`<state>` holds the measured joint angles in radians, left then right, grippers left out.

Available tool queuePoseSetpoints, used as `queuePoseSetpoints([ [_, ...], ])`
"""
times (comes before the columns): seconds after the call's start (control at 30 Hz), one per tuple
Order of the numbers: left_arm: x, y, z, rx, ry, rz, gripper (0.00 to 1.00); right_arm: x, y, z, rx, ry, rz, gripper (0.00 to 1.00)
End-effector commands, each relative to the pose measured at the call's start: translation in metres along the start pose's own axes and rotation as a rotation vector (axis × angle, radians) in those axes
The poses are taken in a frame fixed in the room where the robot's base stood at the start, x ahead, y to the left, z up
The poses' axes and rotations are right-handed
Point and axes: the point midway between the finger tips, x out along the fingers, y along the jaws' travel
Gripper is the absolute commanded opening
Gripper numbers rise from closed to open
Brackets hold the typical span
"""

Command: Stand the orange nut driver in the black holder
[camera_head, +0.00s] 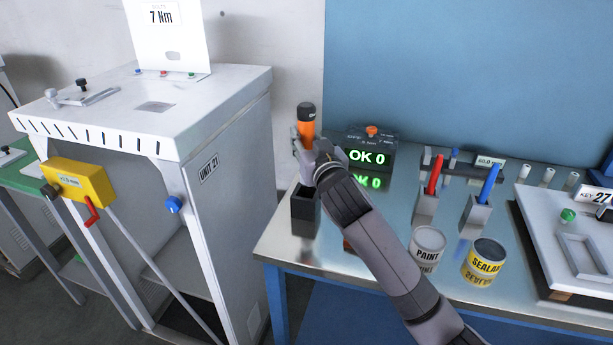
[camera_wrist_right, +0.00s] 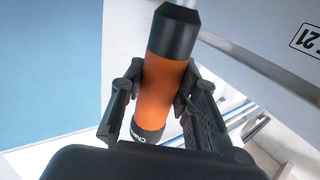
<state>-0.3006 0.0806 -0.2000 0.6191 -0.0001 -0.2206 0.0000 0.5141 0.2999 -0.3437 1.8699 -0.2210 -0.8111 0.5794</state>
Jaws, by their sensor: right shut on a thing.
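The orange nut driver (camera_head: 307,126) has black ends and stands roughly upright in my right gripper (camera_head: 312,152). The right wrist view shows both fingers of the right gripper (camera_wrist_right: 165,105) closed on the orange body of the nut driver (camera_wrist_right: 160,85). The black holder (camera_head: 304,212) is an open-topped block at the left end of the metal table. The gripper and nut driver appear above the holder in the head view. My left gripper is not in view.
A box with a green "OK 0" display (camera_head: 367,157) stands just right of the gripper. Red (camera_head: 435,174) and blue (camera_head: 489,182) tools stand in grey holders. Paint (camera_head: 428,246) and sealant (camera_head: 484,262) cans are nearer. A white cabinet (camera_head: 225,190) stands left of the table.

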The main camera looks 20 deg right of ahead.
Motion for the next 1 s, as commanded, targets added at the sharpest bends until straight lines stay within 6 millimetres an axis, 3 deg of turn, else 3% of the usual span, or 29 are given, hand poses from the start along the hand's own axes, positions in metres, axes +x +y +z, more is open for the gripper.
queuePoseSetpoints([
  [0.13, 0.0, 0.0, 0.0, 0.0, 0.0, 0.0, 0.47, 0.0, 0.0, 0.032, -0.001, 0.002, -0.001, 0.0],
  [0.37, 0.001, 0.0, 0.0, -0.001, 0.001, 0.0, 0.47, 0.0, 0.0, 0.051, 0.0, 0.005, -0.001, 0.0],
  [0.6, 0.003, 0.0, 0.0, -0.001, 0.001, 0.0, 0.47, 0.0, 0.0, 0.085, -0.001, 0.003, 0.0, 0.0],
  [1.0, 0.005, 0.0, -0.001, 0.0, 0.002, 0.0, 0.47, 0.0, 0.0, 0.092, 0.0, 0.006, -0.001, 0.0],
])
